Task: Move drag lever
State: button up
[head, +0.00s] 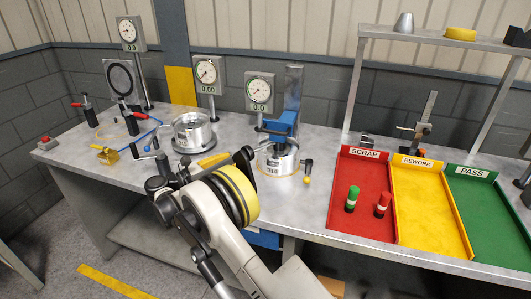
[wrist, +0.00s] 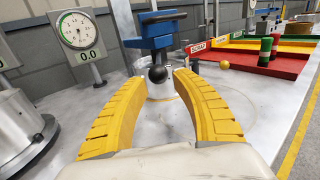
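In the wrist view my gripper (wrist: 155,82) is open, its two yellow curved fingers wide apart. A black ball knob (wrist: 157,74) shows between the fingertips and touches neither; I cannot tell its depth. Behind it is a blue clamp block (wrist: 158,32) over a metal cylinder, with a black cross handle on top. In the head view the blue clamp (head: 282,127) stands above the cylinder (head: 278,160). A yellow ball knob (head: 307,180) is at its right, also in the wrist view (wrist: 224,65). Which knob belongs to the drag lever is unclear. My arm mostly hides the gripper in the head view.
A dial gauge reading 0.0 (head: 259,92) stands beside the clamp. Another cylinder fixture (head: 192,132) is at left. Red scrap tray (head: 362,225), yellow rework tray (head: 432,210) and green pass tray (head: 480,215) lie at right. Bench between clamp and red tray is mostly clear.

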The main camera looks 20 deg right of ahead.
aim_at(259, 149)
jog(key=b+x, duration=0.2)
jog(key=x, duration=0.9)
jog(key=shift+w+d+r+b, duration=0.15)
jog(key=shift+w+d+b, duration=0.1)
jog(key=shift+b, duration=0.1)
grip_shut()
